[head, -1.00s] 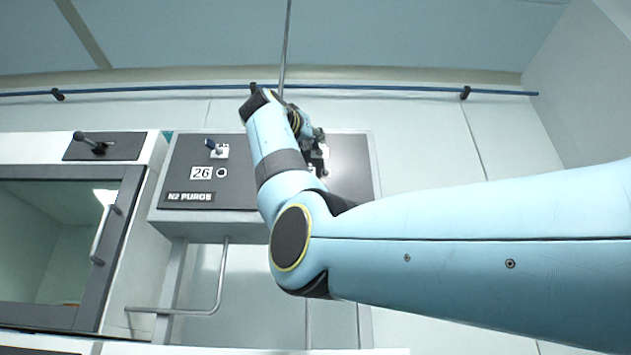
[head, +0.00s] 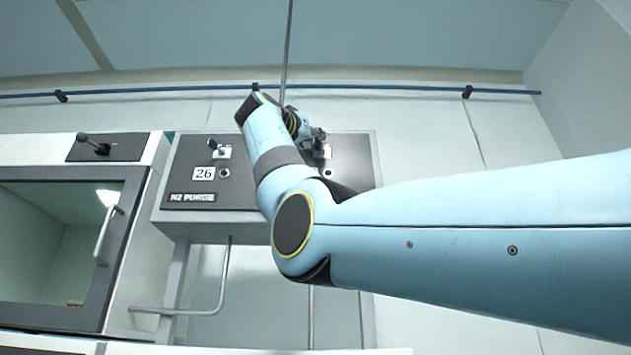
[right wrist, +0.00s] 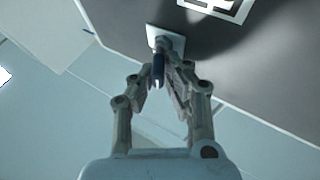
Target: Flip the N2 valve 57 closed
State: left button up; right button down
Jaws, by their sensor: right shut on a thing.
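The N2 purge panel (head: 240,185) is a dark grey plate on a light box. My right gripper (head: 320,138) is at its right-hand valve (head: 323,152), partly hidden behind my own wrist. In the right wrist view, my right gripper (right wrist: 160,72) is shut on a dark blue valve lever (right wrist: 158,68), which sticks out from a pale square mount (right wrist: 166,42). Part of a white number label (right wrist: 218,8) shows at the top edge, too cut off to read. The number 57 is not readable in either view. My left gripper is not in view.
A second valve (head: 219,149) with a blue lever stands left on the panel, above the label 26 (head: 204,174). A glass-fronted cabinet (head: 60,240) is at the left. A blue pipe (head: 400,88) runs along the wall above, and a thin vertical rod (head: 287,50) comes down behind my wrist.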

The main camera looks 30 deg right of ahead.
jog(key=c, duration=1.4)
grip_release()
jog(key=shift+w+a, duration=0.1)
jog(key=shift+a, duration=0.05)
jog(key=v, duration=1.2)
